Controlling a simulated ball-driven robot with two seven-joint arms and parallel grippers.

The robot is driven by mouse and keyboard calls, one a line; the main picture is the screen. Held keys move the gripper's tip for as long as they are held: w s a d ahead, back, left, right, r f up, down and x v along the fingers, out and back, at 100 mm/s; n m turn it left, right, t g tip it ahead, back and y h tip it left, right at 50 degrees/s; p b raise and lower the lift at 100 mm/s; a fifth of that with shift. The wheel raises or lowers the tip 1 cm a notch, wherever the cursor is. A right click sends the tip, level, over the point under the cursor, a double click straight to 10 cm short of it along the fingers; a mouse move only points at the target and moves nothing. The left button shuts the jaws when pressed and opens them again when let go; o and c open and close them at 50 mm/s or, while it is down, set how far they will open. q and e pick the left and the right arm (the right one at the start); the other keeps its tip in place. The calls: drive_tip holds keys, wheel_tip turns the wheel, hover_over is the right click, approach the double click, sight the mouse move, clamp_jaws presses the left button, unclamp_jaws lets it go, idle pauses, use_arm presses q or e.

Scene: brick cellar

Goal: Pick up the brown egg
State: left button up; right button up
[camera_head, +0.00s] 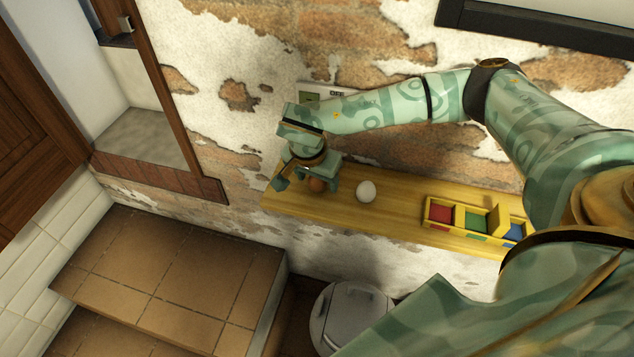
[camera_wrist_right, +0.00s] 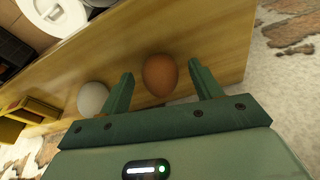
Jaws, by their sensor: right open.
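The brown egg (camera_head: 317,185) sits on a wooden shelf (camera_head: 400,206), partly hidden by my right gripper (camera_head: 305,187) in the head view. In the right wrist view the brown egg (camera_wrist_right: 160,75) lies between the two green fingers of my right gripper (camera_wrist_right: 161,88). The fingers are apart, with a gap on each side of the egg, and neither visibly touches it. A white egg (camera_head: 366,191) stands on the shelf to the right of the gripper; it also shows in the right wrist view (camera_wrist_right: 92,98). My left gripper is not in view.
A yellow box with red, green and blue compartments (camera_head: 457,217) stands toward the shelf's right end. The brick wall (camera_head: 230,60) is right behind the shelf. A grey lidded bin (camera_head: 351,312) stands below. The shelf between white egg and box is clear.

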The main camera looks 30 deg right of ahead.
drive_tip(key=shift+f, duration=0.3)
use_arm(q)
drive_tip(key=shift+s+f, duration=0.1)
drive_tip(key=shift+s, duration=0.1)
use_arm(e)
drive_tip(key=c, duration=0.7)
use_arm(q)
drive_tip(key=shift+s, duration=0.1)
use_arm(e)
drive_tip(key=shift+c, duration=0.2)
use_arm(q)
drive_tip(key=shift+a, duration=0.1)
use_arm(e)
drive_tip(key=shift+r, duration=0.1)
